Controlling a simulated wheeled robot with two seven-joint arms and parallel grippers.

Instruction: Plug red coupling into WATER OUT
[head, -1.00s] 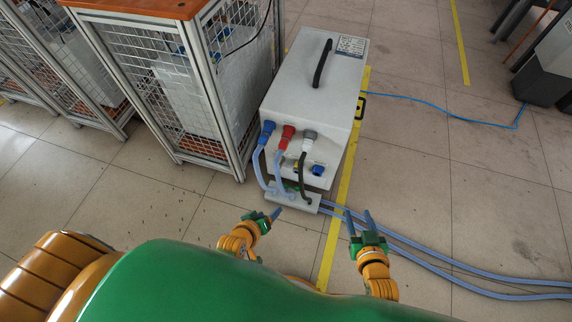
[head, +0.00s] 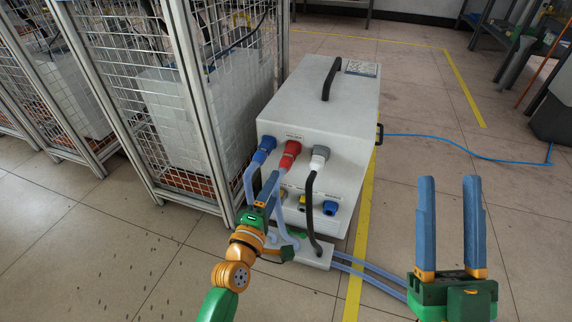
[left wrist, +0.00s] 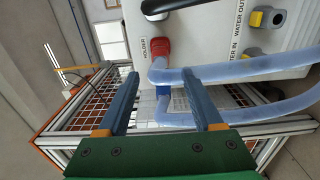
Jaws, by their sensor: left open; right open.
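The red coupling (head: 289,154) sits in the upper row on the front of the white heater box (head: 320,110), with a pale blue hose hanging from it. It also shows in the left wrist view (left wrist: 158,49), beside the HOLDER label. The port labelled WATER OUT (left wrist: 267,18) is yellow and grey, at the upper right there. My left gripper (head: 268,184) is open in front of and below the red coupling; its fingers (left wrist: 159,76) appear on either side of the hose line, not gripping. My right gripper (head: 449,180) is open and empty, to the right of the box.
A blue coupling (head: 263,150) and a grey coupling (head: 319,156) flank the red one. Hoses run down to a white block (head: 312,256) on the floor. A wire cage (head: 150,100) stands close on the left. Floor to the right is mostly clear, crossed by hoses.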

